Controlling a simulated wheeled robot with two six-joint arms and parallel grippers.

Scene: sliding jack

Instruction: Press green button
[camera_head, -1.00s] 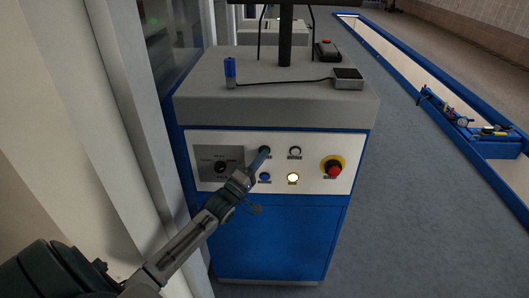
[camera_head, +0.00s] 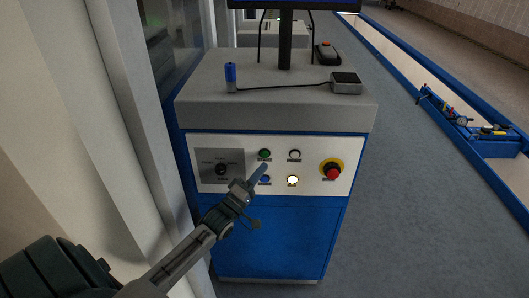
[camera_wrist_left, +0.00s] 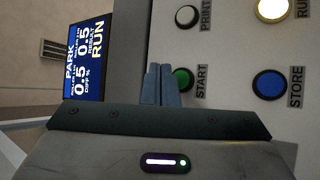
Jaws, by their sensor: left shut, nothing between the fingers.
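The green button (camera_head: 264,155) sits at the upper left of a group of round buttons on the cabinet's white panel (camera_head: 311,150). In the left wrist view the green button (camera_wrist_left: 182,79) has the label START beside it and is partly covered by my fingers. My left gripper (camera_head: 264,168) is shut and empty. In the head view its fingertips lie just below the green button, between it and the blue button. The fingertips also show in the left wrist view (camera_wrist_left: 159,72); they look slightly apart from the button. My right gripper is not in view.
Close by are a blue STORE button (camera_wrist_left: 269,84), a white PRINT button (camera_wrist_left: 187,15) and a lit RUN button (camera_head: 292,181). A red emergency knob (camera_head: 333,173) is to the right, a rotary switch (camera_head: 221,169) to the left. A screen (camera_wrist_left: 88,58) reads PARK and RUN.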

